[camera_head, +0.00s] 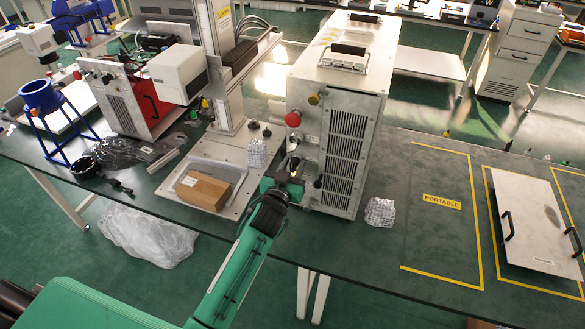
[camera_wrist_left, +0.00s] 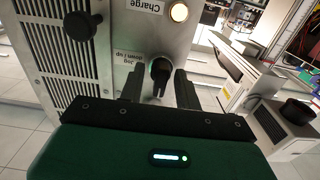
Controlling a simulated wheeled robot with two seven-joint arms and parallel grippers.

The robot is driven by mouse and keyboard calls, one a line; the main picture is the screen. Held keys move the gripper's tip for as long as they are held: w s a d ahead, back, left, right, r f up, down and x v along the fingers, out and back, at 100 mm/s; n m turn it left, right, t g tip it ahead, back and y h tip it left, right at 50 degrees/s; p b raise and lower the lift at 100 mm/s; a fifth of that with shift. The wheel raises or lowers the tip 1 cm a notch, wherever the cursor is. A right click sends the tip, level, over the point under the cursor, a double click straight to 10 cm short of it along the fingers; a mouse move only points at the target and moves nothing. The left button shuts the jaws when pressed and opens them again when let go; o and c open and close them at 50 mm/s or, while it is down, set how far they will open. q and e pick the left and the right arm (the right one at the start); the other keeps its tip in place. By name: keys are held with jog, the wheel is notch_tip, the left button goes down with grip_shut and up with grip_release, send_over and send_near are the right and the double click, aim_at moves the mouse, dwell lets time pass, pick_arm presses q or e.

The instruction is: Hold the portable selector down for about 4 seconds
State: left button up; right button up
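The grey cabinet (camera_head: 351,70) stands on the dark table, with controls on its narrow front panel. My left gripper (camera_head: 292,168) is at the lower part of that panel. In the left wrist view, a black selector knob (camera_wrist_left: 160,76) with a label reading like "Jog down/up" lies between the two fingers of the left gripper (camera_wrist_left: 158,90). The fingers are apart, one on each side, with visible gaps to the knob. No selector label reading "portable" is legible. My right gripper is not in view.
A lit round button (camera_wrist_left: 179,12) labelled "Charge" and another black knob (camera_wrist_left: 84,27) are close by. A red button (camera_head: 293,119) sits higher on the panel. A cardboard box (camera_head: 203,190) lies left. The taped "PORTABLE" area (camera_head: 441,202) at right is clear.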

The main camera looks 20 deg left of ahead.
pick_arm(q)
jog(key=s+p, duration=0.1)
jog(key=s, duration=0.2)
jog(key=shift+s+r, duration=0.1)
jog(key=shift+s, duration=0.2)
jog(key=shift+s+p, duration=0.35)
jog(key=shift+s, duration=0.75)
jog(key=m, duration=0.2)
jog(key=shift+s+m, duration=0.15)
jog(key=shift+m, duration=0.25)
jog(key=m+p, duration=0.3)
jog(key=m, duration=3)
send_near(292, 168)
jog(key=w, duration=0.3)
jog(key=w+r, duration=0.1)
jog(key=w, duration=0.3)
jog(key=w+b, duration=0.1)
jog(key=w, duration=0.3)
jog(key=shift+d+r, duration=0.15)
